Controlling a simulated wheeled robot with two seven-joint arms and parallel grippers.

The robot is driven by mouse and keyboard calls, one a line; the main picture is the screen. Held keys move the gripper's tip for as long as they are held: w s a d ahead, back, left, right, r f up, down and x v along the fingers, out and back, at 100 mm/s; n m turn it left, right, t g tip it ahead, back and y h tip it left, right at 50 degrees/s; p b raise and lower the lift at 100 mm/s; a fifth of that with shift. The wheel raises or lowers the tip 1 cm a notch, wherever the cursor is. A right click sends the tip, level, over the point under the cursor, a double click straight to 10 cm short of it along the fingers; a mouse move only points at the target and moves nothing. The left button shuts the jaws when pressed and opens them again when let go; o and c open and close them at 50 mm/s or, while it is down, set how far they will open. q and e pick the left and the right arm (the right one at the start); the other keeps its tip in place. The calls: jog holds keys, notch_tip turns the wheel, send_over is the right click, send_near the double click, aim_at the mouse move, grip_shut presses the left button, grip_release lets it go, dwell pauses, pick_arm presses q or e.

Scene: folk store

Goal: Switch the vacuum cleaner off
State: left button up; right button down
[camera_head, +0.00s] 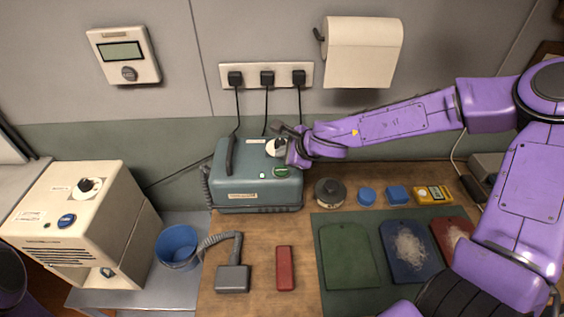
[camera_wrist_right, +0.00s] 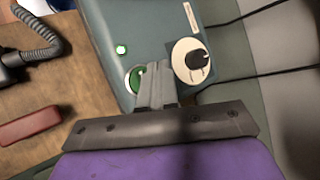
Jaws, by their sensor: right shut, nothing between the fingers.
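The vacuum cleaner (camera_head: 230,185) is a teal box with a black handle and a grey corrugated hose, at the back of the wooden bench. In the right wrist view its housing (camera_wrist_right: 130,22) shows a green round button (camera_wrist_right: 134,80), a small light (camera_wrist_right: 121,49) glowing green, and a cream dial with a black knob (camera_wrist_right: 192,58). My right gripper (camera_head: 287,162) is at the box's right end. In the wrist view its shut, empty fingers (camera_wrist_right: 154,72) overlap the button's edge; contact is unclear. My left gripper is not in view.
A beige machine (camera_head: 85,215) stands at left beside a blue bucket (camera_head: 178,246). The hose nozzle (camera_head: 233,279) and a red bar (camera_head: 285,268) lie in front. A dark tin (camera_head: 330,191), blue pieces and a mat (camera_head: 380,296) with coloured boards are at right. Cables run to wall sockets (camera_head: 266,75).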

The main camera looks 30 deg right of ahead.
pick_arm(q)
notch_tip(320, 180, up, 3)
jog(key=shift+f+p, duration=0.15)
jog(key=shift+p, duration=0.75)
pick_arm(e)
notch_tip(320, 180, up, 2)
jog(key=shift+r, duration=0.25)
